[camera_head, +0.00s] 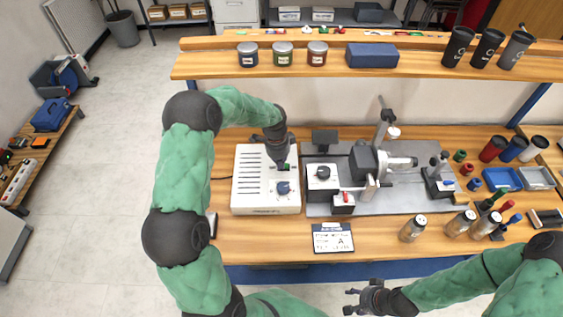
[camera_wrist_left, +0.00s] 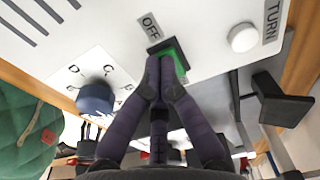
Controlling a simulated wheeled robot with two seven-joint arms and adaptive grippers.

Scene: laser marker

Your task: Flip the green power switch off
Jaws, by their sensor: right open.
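The green power switch (camera_wrist_left: 175,55) sits on the top of a white control box (camera_head: 250,203), beside an "OFF" label (camera_wrist_left: 149,26). In the head view, the switch (camera_head: 287,166) is mostly hidden by my left gripper (camera_head: 281,163). In the left wrist view, the two fingertips of my left gripper (camera_wrist_left: 160,70) are together, at the near edge of the switch; I cannot tell if they press on it. They hold nothing. My right gripper (camera_head: 352,300) is open and empty in front of the bench's front edge, far from the box.
A blue knob (camera_head: 283,188) is on the box near the switch; a white button (camera_wrist_left: 244,38) is by the "TURN" label. The marker machine (camera_head: 370,160) stands just right of the box. Jars (camera_head: 412,229) and a sign (camera_head: 333,237) are along the bench front.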

